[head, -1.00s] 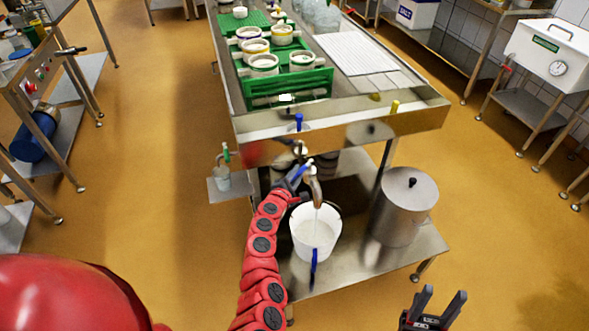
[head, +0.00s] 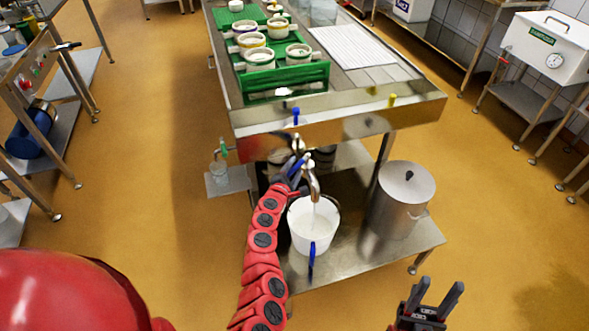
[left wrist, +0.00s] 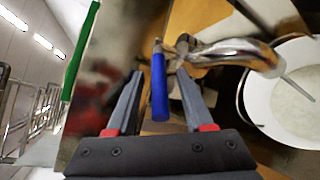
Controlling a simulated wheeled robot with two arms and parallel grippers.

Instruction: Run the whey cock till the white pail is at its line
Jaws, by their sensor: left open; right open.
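The white pail (head: 299,240) stands on the lower steel shelf, under the spout of the whey cock (head: 311,180). A thin pale stream falls from the spout into the pail, which holds whitish liquid; it also shows in the left wrist view (left wrist: 262,100). I cannot make out a fill line. A blue upright piece (head: 311,262) is at the pail's front. My left gripper (head: 296,170) is open at the cock, with the blue lever (left wrist: 159,88) between its fingers, apart from them. My right gripper (head: 437,297) is open and empty at the lower right.
A lidded steel can (head: 400,203) stands right of the pail on the shelf (head: 350,268). Above is the steel table (head: 350,125) with cheese moulds on green racks. A small clear cup (head: 221,173) sits on a side ledge. The floor around is open.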

